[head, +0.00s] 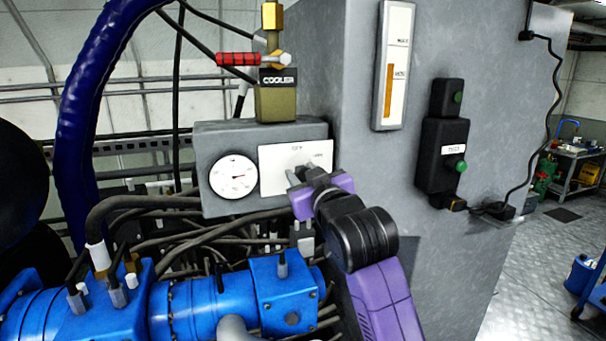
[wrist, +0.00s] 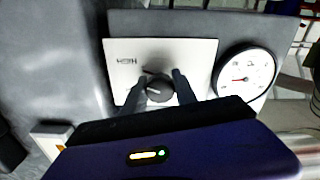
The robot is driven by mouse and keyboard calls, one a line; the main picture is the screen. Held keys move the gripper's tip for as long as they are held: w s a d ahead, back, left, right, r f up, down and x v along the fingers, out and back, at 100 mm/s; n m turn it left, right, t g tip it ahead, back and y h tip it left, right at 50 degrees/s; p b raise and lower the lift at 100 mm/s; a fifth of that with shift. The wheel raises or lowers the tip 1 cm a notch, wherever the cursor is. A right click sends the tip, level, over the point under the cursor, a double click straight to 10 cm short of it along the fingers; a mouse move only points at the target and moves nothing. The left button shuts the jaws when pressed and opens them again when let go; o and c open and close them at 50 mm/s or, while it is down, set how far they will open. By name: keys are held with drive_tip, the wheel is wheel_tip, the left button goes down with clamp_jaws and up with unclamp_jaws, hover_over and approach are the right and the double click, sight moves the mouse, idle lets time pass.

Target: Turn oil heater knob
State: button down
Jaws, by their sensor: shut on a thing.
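In the head view my gripper (head: 300,178) reaches the white plate (head: 277,165) from the lower right. There the gripper largely hides the knob. The lettering beside the knob reads upside down in the wrist view.
A round gauge (head: 233,177) is left of the plate. A brass valve with a red handle (head: 238,59) stands above. Hoses and blue pumps (head: 215,308) lie below. A grey cabinet wall (head: 390,165) with a level indicator (head: 393,65) and green buttons is right.

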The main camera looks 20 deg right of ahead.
drive_tip(key=n, duration=0.5)
drive_tip(key=shift+n, duration=0.3)
drive_tip(key=n, duration=0.5)
drive_tip(key=shift+p, duration=0.35)
drive_tip(key=n, duration=1.1)
drive_tip(key=shift+b, duration=0.35)
drive_tip(key=shift+n, duration=0.4)
drive_tip(key=c, duration=1)
unclamp_jaws()
drive_tip(key=shift+o, duration=0.2)
drive_tip(key=s+b, duration=0.2)
drive_tip(key=s, duration=0.5)
drive_tip(key=shift+s, duration=0.4)
